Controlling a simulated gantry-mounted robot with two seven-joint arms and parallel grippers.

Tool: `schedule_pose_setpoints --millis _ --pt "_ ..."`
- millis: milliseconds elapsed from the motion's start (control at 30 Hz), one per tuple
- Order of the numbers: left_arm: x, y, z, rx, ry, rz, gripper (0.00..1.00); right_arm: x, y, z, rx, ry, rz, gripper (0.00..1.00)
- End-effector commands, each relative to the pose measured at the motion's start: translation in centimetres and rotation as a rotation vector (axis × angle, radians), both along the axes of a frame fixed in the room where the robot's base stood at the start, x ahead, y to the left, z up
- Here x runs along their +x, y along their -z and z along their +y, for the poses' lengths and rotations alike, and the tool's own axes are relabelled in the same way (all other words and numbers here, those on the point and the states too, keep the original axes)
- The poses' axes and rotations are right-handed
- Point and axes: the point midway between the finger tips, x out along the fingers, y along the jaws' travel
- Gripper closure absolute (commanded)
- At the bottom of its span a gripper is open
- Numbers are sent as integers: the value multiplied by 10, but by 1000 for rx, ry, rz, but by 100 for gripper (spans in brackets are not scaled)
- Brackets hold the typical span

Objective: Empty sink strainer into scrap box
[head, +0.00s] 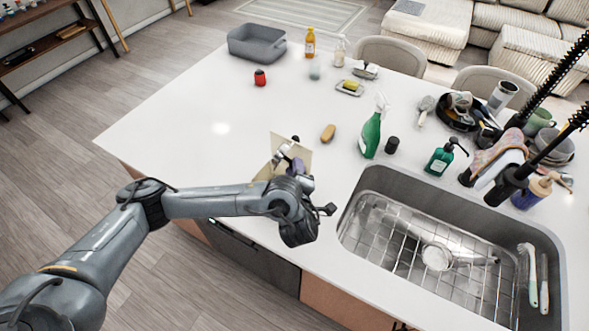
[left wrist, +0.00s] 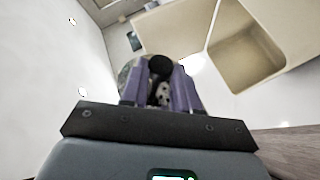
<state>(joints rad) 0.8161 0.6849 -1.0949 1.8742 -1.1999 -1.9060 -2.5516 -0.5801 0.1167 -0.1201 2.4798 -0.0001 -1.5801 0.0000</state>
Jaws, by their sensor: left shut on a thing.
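My left gripper (head: 297,163) is at the near left part of the island counter, close to the beige scrap box (head: 304,154), which it partly hides. In the left wrist view its purple fingers (left wrist: 160,92) are shut on the sink strainer (left wrist: 128,70), a round metal piece with a black knob between the fingers. Some speckled bits show beside the knob; I cannot tell what they are. The open scrap box (left wrist: 208,52) is at the upper right there, with an inner wall, and looks apart from the strainer. My right gripper is not in view.
The sink (head: 375,178) with a wire rack is at the right. A green spray bottle (head: 372,133), a sponge (head: 328,133) and a dark cup (head: 392,145) stand between. A grey tub (head: 257,43) is at the back. The left counter is mostly clear.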

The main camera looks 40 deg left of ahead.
Motion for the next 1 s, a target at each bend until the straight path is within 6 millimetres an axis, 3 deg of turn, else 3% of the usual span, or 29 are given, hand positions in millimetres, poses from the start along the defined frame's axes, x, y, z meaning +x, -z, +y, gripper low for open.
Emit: schedule_pose_setpoints --millis 233,1000 --pt "0 -9 0 -1 0 -1 100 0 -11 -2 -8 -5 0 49" --pt "0 4 0 0 1 -1 100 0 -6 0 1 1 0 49"
